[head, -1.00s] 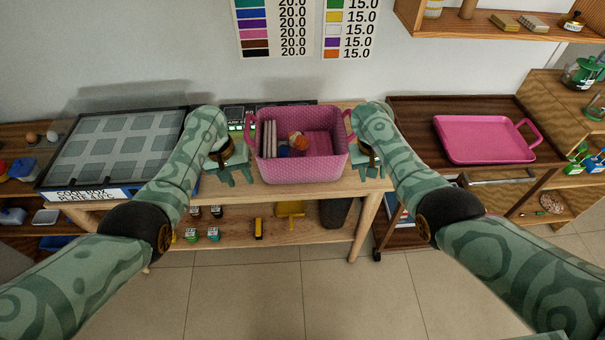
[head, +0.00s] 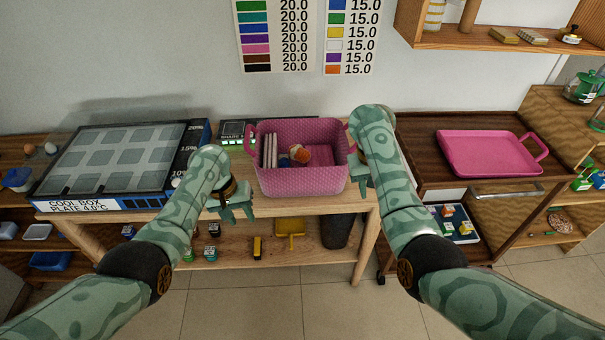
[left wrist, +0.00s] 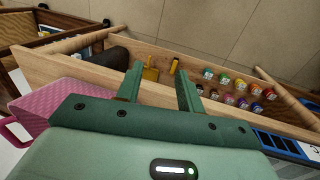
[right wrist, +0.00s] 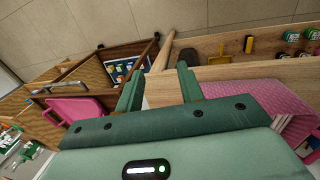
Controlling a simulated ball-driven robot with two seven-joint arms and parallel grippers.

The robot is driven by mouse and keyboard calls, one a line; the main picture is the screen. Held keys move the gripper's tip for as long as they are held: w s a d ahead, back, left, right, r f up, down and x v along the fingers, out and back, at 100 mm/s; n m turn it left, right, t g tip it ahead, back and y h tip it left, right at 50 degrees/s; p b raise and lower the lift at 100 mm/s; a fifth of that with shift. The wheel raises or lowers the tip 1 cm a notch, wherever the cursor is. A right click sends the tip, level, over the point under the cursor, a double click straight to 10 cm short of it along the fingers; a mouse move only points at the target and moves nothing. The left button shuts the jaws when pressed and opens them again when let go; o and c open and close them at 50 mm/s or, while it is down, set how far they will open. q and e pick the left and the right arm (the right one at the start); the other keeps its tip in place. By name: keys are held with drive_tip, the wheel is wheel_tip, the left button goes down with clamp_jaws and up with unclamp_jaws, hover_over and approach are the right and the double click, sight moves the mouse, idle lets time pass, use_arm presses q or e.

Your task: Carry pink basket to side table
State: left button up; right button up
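The pink basket (head: 303,182) stands upright on the wooden table (head: 290,207) in the head view, with white slabs and an orange-and-white item inside. Its side handles are partly hidden by my arms. My left gripper (head: 236,212) is open and empty, just left of the basket's lower front and apart from it. In the left wrist view its fingers (left wrist: 161,88) are spread, with the basket (left wrist: 68,105) to the left. My right gripper (head: 360,182) is close to the basket's right side. In the right wrist view its fingers (right wrist: 159,88) are spread and empty, with the basket (right wrist: 265,98) to the right.
A dark brown cart (head: 425,160) with a pink tray (head: 490,152) stands right of the table. A cool box (head: 110,170) is at the left. The table's lower shelf (head: 270,245) holds small jars and a dark bin. Tiled floor lies in front.

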drive_tip(key=r, duration=0.3)
drive_tip(key=shift+a+r, duration=0.25)
drive_tip(key=shift+a, duration=0.05)
